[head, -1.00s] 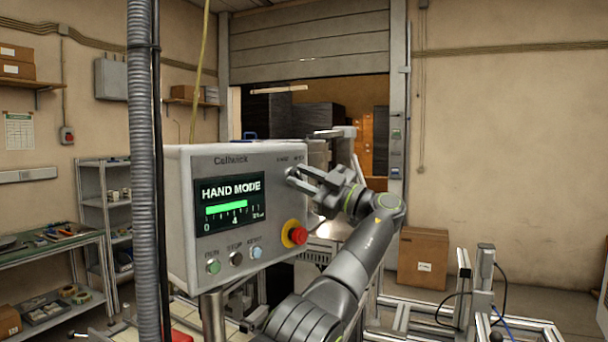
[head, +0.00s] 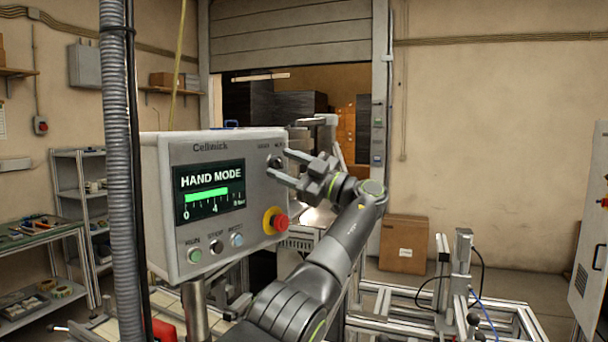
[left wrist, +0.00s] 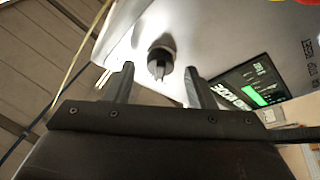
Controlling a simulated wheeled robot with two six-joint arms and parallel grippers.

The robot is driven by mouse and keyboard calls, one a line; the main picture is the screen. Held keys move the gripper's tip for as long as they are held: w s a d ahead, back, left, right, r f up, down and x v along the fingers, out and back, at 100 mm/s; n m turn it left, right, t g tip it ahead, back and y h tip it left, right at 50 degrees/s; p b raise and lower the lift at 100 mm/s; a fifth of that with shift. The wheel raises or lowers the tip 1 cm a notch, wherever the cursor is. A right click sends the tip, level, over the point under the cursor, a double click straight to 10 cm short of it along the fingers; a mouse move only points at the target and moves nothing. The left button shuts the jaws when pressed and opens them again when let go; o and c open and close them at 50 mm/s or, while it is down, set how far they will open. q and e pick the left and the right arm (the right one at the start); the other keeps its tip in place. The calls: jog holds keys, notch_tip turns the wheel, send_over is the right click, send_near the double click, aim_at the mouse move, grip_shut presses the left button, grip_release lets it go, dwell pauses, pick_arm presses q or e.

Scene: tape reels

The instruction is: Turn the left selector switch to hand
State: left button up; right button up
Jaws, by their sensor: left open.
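The grey control box (head: 165,205) faces me at the left of the head view. Its screen (head: 209,190) reads HAND MODE with a green bar. The selector switch (head: 276,162), a small black knob, is at the panel's upper right, partly behind my fingers. In the left wrist view the black knob (left wrist: 160,62) shows between and beyond the fingertips, clear of both. My left gripper (head: 283,167) is open and empty in front of the panel; it also shows in the left wrist view (left wrist: 158,80). My right gripper is not in view.
A red emergency stop (head: 280,222) on a yellow base sticks out below the switch. Several push buttons (head: 216,246) line the panel's lower edge. A ribbed grey hose (head: 118,180) hangs in front at the left. An aluminium frame (head: 440,310) stands at lower right.

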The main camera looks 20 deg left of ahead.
pick_arm(q)
jog(key=p+v, duration=0.1)
jog(key=v, duration=1)
jog(key=shift+d, duration=0.25)
jog(key=shift+f, duration=0.1)
